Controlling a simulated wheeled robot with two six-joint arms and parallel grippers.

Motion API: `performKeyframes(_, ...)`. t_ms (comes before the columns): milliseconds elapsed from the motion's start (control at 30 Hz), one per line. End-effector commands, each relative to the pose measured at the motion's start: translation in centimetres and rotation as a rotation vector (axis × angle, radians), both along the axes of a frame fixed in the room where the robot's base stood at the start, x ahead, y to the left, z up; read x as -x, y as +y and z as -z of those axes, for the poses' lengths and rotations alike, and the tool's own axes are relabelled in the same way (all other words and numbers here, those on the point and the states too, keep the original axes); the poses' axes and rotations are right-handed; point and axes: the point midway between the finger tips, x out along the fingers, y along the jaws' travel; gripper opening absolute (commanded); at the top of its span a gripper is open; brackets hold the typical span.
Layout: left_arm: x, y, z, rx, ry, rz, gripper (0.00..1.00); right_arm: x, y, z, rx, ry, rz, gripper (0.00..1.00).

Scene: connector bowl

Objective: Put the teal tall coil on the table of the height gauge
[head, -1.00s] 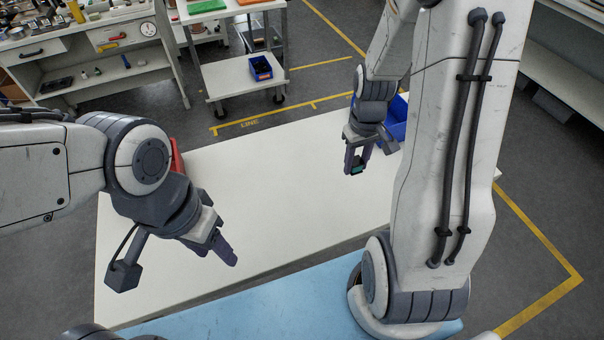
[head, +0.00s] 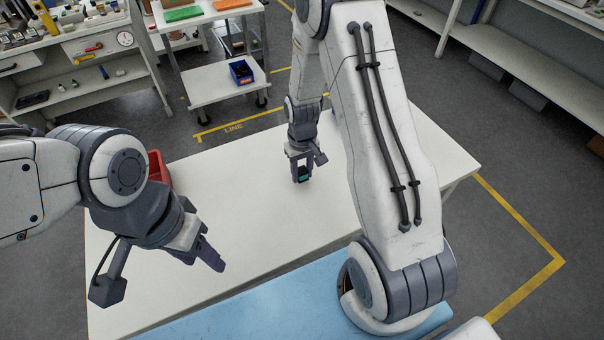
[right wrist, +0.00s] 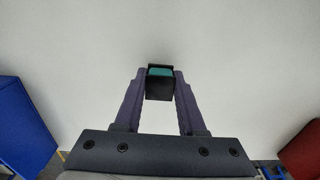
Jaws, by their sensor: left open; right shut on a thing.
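The teal tall coil (right wrist: 160,71) has a teal end and a black body in the right wrist view. It is held between the two fingers of my right gripper (right wrist: 160,90). In the head view my right gripper (head: 302,176) points down over the white table with the small teal and black coil (head: 302,174) at its tips. My left gripper (head: 218,262) is open and empty over the left front part of the table. I cannot make out the height gauge in these views.
The white table (head: 255,215) is largely bare. A red bin (head: 158,168) stands at its left edge. The right wrist view shows a blue bin (right wrist: 22,130) at left and a red one (right wrist: 303,150) at right. A blue mat (head: 270,300) lies in front.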

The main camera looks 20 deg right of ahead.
Motion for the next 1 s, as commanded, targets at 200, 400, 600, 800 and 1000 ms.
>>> performKeyframes(200, 0.0, 0.0, -0.3, 0.0, 0.0, 0.0, 0.5, 0.0, -0.1, 1.6, 0.0, -0.001, 0.001, 0.0)
performKeyframes(400, 0.0, 0.0, -0.2, 0.0, 0.0, 0.0, 0.5, 0.0, -0.1, 1.6, 0.0, -0.001, 0.001, 0.0)
performKeyframes(600, 0.0, 0.0, 0.0, 0.0, 0.0, 0.0, 0.5, 0.0, -0.1, 1.9, 0.0, -0.001, 0.001, 0.69)
performKeyframes(800, 0.0, 0.0, -0.1, 0.0, 0.0, 0.0, 0.5, 0.0, -0.1, 1.9, 0.0, -0.001, 0.0, 0.69)
performKeyframes(1000, 0.0, 0.0, -0.4, 0.0, 0.0, 0.0, 0.5, 0.0, -0.1, 1.2, 0.0, -0.002, 0.0, 0.69)
